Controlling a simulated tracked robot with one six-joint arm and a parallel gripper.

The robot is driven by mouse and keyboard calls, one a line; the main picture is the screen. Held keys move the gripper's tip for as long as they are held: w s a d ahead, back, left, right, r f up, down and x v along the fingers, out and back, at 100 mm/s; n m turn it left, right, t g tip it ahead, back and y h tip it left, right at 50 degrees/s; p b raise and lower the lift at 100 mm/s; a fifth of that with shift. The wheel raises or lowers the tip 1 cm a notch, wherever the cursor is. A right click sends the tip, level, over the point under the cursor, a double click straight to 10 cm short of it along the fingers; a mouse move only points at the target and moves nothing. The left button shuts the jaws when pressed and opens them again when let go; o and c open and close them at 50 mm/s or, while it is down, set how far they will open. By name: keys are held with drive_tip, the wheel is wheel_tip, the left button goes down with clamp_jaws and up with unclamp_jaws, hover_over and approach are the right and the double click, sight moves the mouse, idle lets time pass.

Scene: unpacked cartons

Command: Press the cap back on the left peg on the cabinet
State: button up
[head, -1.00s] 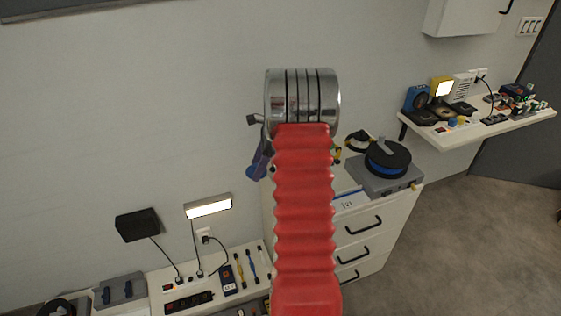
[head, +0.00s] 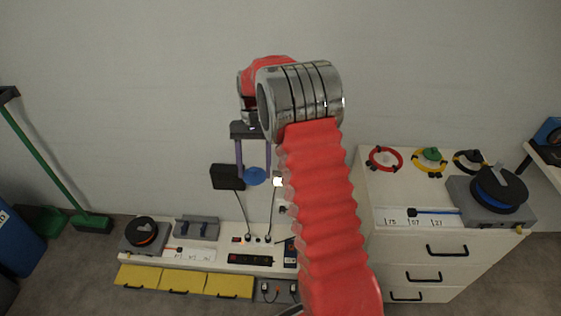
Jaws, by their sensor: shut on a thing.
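My gripper (head: 254,172) hangs left of my red arm, fingers down, in front of the wall. It is shut on a round blue piece, seemingly the cap (head: 255,176), between its two purplish fingers. The white drawer cabinet (head: 405,245) stands at the right, well away from my gripper. On its top lie a red ring (head: 385,159), a yellow ring with a green piece (head: 430,160) and a black ring (head: 470,161). I cannot make out a bare peg there. A grey block with two dark upright pieces (head: 196,228) stands on the low white unit (head: 215,258).
A grey device with a blue-and-black reel (head: 498,190) sits at the cabinet's right end. A blue-handled tool (head: 433,211) lies at its front edge. The low unit has yellow drawers (head: 184,281), a power strip (head: 250,260) and another reel (head: 142,231). Green broom (head: 93,223) at left.

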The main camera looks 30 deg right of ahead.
drive_tip(key=a+r+n+h, duration=0.1)
drive_tip(key=a+n+h, duration=0.1)
drive_tip(key=a+n, duration=0.3)
drive_tip(key=a, duration=0.3)
drive_tip(key=shift+s+n, duration=0.3)
drive_tip(key=shift+s, duration=0.1)
